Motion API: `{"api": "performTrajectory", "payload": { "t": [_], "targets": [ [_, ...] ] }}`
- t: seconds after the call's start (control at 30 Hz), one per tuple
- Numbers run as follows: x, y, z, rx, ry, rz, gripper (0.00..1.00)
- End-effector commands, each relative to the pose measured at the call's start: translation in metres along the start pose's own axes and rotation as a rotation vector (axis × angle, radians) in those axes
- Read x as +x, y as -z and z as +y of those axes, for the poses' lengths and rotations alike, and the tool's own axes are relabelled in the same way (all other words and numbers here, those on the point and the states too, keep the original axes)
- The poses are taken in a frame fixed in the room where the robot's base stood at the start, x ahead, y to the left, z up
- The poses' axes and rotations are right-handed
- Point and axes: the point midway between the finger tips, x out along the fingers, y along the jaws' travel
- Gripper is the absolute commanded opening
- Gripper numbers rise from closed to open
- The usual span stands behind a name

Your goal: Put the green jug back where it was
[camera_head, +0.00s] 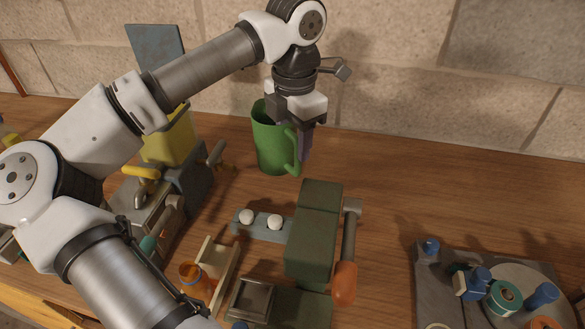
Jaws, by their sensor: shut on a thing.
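The green jug (270,142) is upright near the back of the wooden table, with its handle on the right side. My gripper (306,142) points down from above and is shut on the jug at its handle side. The gripper body hides part of the jug's rim and the top of the handle. I cannot tell whether the jug's base touches the table or hangs slightly above it.
A dark green press-like device (314,235) with an orange-handled lever (345,283) stands in front. A blue-grey strip (262,226) holds two white knobs. A grey machine (150,200) stands left, partly behind my arm. A grey tray (480,256) with coloured parts is at right. Table right of the jug is clear.

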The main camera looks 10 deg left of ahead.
Motion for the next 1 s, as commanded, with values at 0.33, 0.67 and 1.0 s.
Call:
{"api": "performTrajectory", "payload": {
  "t": [0.33, 0.67, 1.0],
  "targets": [
    [0.043, 0.0, 0.0, 0.0, -0.001, -0.001, 0.0],
    [0.081, 0.0, -0.002, 0.0, 0.002, -0.001, 0.0],
    [0.087, 0.0, -0.001, 0.0, -0.002, -0.001, 0.0]
  ]
}}
